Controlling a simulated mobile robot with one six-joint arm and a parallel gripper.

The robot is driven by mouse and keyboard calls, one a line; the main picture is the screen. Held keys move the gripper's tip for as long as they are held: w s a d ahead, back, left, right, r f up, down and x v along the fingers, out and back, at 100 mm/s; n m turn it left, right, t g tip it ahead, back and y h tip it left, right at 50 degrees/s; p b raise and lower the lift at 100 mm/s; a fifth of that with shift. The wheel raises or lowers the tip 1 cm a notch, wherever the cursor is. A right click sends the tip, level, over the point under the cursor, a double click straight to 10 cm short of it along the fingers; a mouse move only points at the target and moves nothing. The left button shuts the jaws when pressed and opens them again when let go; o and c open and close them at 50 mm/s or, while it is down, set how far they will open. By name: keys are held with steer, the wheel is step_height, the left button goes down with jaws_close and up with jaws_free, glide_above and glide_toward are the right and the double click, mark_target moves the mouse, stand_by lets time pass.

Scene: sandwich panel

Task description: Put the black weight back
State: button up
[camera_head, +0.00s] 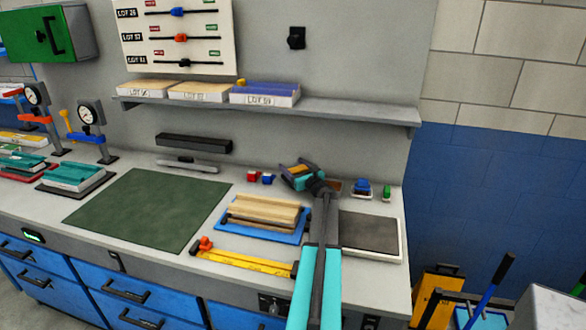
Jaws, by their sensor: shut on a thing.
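My gripper (290,176) is at the back of the bench, just right of a small red block (253,177) and a small blue block (267,179). It is dark with orange patches and is shut on a small dark thing, which I take to be the black weight. The jaws largely hide it, and its shape is not clear. I cannot tell whether it touches the bench top.
A blue tray (248,231) with wooden strips lies left of my arm, and a dark slab in a white tray (374,256) lies right. A green mat (150,208) covers the bench's left middle. A shelf (350,111) with labelled lots hangs above.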

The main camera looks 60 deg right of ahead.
steer(key=shift+a+f, duration=0.1)
steer(key=shift+f, duration=0.05)
steer(key=o, duration=2.1)
steer(key=shift+f, duration=0.35)
steer(key=shift+r, duration=0.1)
steer(key=shift+r+p, duration=0.55)
steer(key=shift+p, duration=0.1)
steer(key=shift+b+v, duration=1.5)
steer(key=shift+v, duration=4.5)
steer(key=shift+r, duration=0.15)
